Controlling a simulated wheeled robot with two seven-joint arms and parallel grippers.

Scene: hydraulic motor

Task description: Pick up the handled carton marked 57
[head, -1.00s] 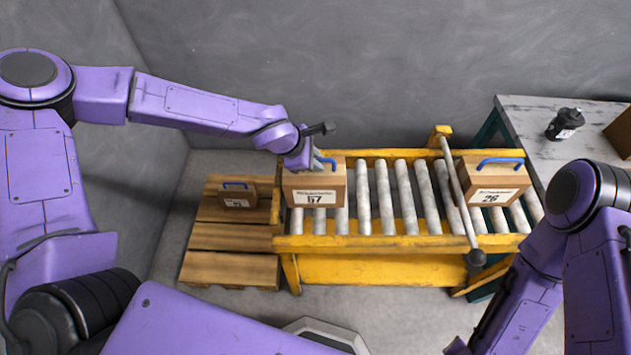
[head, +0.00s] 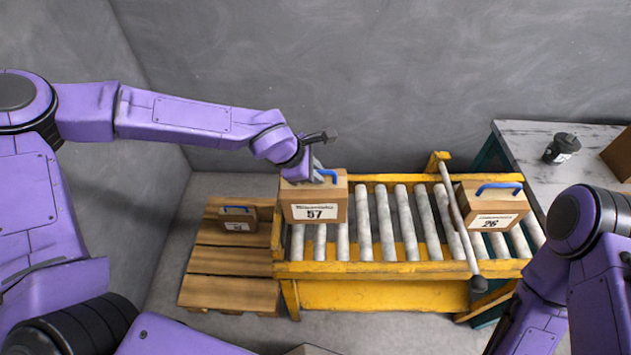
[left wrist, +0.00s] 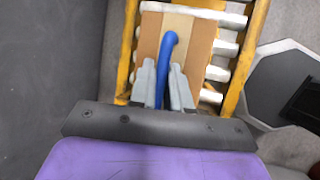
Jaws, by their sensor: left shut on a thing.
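The carton marked 57 (head: 314,207) is a brown box with a white label and a blue handle on top. In the head view it is at the left end of the roller conveyor, and it appears raised above the rollers. My left gripper (head: 318,172) is shut on its blue handle. The left wrist view shows the two grey fingers (left wrist: 162,88) on either side of the blue handle (left wrist: 168,45), with the carton top (left wrist: 200,36) beneath. My right arm shows at the right of the head view, but its gripper is out of the picture.
The yellow roller conveyor (head: 385,270) has a carton marked 26 (head: 492,207) at its right, behind a bar (head: 458,220). A smaller handled carton (head: 238,219) is on the wooden pallet (head: 230,261) at left. A side table (head: 515,140) carries a dark bottle (head: 562,148).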

